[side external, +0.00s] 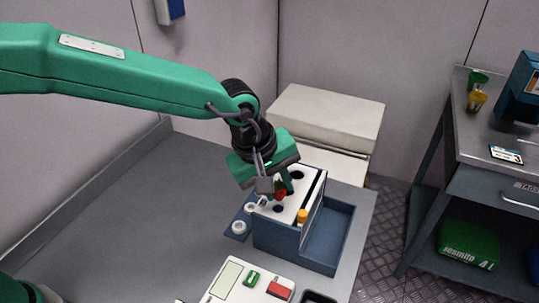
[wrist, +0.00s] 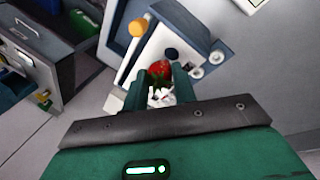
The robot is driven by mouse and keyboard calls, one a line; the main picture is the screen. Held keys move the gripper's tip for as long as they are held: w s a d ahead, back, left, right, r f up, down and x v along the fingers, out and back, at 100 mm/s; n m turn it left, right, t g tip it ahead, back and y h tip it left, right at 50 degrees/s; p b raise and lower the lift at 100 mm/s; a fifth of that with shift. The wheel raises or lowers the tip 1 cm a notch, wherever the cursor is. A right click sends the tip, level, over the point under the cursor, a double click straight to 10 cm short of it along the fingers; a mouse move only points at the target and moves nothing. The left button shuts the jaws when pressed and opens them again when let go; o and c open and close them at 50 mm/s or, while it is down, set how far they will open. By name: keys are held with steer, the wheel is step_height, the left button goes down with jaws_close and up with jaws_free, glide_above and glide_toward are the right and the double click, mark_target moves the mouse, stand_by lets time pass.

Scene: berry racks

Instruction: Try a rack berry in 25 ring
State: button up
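A red berry (wrist: 159,70) sits between the fingertips of my gripper (wrist: 160,84), with a finger close against each side of it. A pale, jagged bit shows behind it between the fingers. In the side view the berry (side external: 280,191) is at the fingertips of my gripper (side external: 275,186), just over the white top of the rack (side external: 291,208). The top has dark round holes. I cannot read any ring's size.
An empty blue bin (side external: 332,238) adjoins the rack. A white panel (side external: 246,281) with green and red parts lies in front. The grey bench left of the rack is clear.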

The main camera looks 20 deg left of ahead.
mark_target(276, 198)
steer(key=shift+f, duration=1.8)
steer(key=shift+f, duration=0.2)
steer(key=o, duration=0.6)
steer(key=shift+o, duration=0.4)
steer(key=shift+s+a+f, duration=0.1)
steer(key=shift+a+f, duration=0.05)
steer(key=shift+r, duration=3.8)
